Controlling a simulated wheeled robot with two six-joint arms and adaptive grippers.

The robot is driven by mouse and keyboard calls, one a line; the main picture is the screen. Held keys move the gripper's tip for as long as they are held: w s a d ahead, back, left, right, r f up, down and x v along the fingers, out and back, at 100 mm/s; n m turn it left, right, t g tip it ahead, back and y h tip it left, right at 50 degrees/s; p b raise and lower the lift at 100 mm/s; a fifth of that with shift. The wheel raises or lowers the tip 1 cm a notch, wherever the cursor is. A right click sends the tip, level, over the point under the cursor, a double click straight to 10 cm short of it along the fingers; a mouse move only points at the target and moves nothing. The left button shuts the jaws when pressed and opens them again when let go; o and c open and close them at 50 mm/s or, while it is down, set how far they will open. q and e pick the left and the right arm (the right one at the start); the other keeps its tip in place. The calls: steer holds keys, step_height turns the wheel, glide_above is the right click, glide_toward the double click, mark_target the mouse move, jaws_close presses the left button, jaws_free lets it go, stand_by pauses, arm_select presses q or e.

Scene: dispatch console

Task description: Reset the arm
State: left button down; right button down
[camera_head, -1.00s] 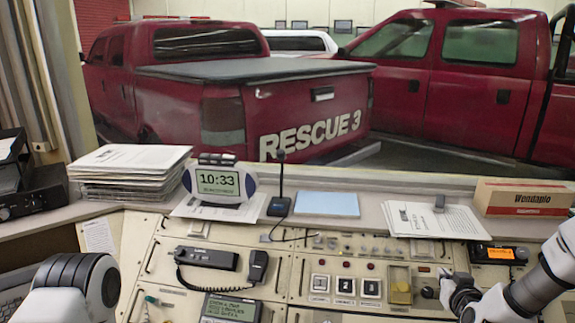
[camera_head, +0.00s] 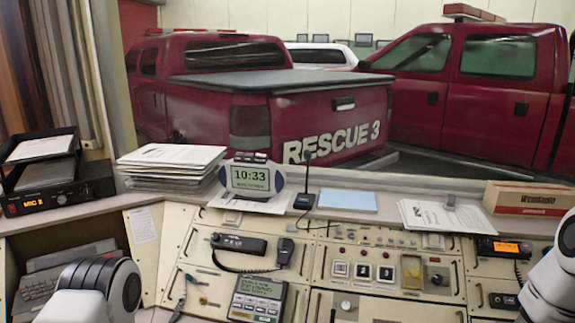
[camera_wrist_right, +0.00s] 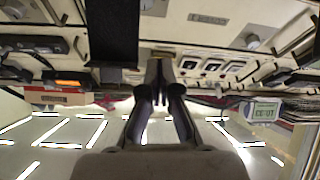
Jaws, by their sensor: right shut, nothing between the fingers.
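The cream dispatch console (camera_head: 205,245) spreads below me, with a row of numbered push buttons (camera_head: 363,272) and a yellow-covered switch (camera_head: 411,271) beside a dark knob (camera_head: 437,279). My right arm (camera_head: 553,275) enters at the right edge of the head view, its lower part cut off by the frame. In the right wrist view my right gripper (camera_wrist_right: 160,62) is shut and empty, its dark fingers together in front of the panel. Its contact with the panel cannot be judged. My left arm (camera_head: 100,290) shows at the lower left; its gripper is out of frame.
A handset (camera_head: 238,243) and a grey display unit (camera_head: 257,298) sit on the console. A black radio (camera_head: 60,195) is at left.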

steer(key=s+a+f+n+g+y, duration=0.1)
steer(key=s+a+f+g, duration=0.25)
steer(key=s+f, duration=0.35)
steer(key=s+a+f+n+g+y, duration=0.1)
steer(key=s+a+f+g, duration=0.1)
steer(key=s+a+f, duration=0.55)
steer(key=s+m+g, duration=0.2)
steer(key=s+g, duration=0.4)
steer(key=s, duration=1.2)
steer(key=shift+a+f, duration=0.2)
steer(key=shift+f, duration=0.15)
